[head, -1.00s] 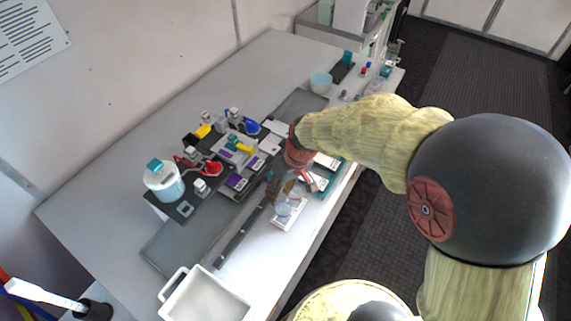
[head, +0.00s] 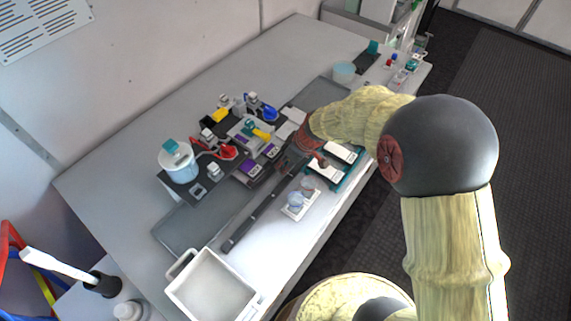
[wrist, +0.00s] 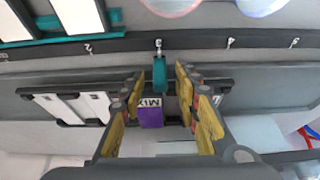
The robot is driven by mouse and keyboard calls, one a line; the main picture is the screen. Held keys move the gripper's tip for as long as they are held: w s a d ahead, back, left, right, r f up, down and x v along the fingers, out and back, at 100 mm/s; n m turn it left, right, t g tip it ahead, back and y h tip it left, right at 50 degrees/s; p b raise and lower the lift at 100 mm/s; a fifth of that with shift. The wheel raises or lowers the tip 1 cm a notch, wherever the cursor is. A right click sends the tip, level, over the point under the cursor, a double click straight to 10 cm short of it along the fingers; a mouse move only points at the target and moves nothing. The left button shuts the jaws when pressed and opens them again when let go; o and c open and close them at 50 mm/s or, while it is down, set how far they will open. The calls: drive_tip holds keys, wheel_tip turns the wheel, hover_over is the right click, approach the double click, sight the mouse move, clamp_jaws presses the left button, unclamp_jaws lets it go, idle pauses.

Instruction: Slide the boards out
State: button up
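My gripper (wrist: 163,112) is open. Its yellow-padded fingers stand on either side of a block with a purple MIX label (wrist: 150,117) and a teal tab (wrist: 160,73). I cannot tell whether they touch it. In the head view my gripper (head: 289,160) is over the dark rail, partly hidden by my wrist. Flat white boards (wrist: 75,14) lie in a teal-edged holder at the wrist view's top left; they also show right of my gripper in the head view (head: 341,153). Other white plates (wrist: 60,108) sit in a dark frame left of the fingers. Purple-labelled blocks (head: 250,168) stand left of my gripper.
A dark rail (head: 250,218) with small hooks runs along the bench. A white bin (head: 212,288) stands at the near end. A tub with a teal lid (head: 178,161) and red and blue fittings stand at left. The bench's back left (head: 120,155) is clear.

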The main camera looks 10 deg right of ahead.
drive_tip(key=shift+x, duration=0.75)
drive_tip(key=c, duration=0.3)
clamp_jaws()
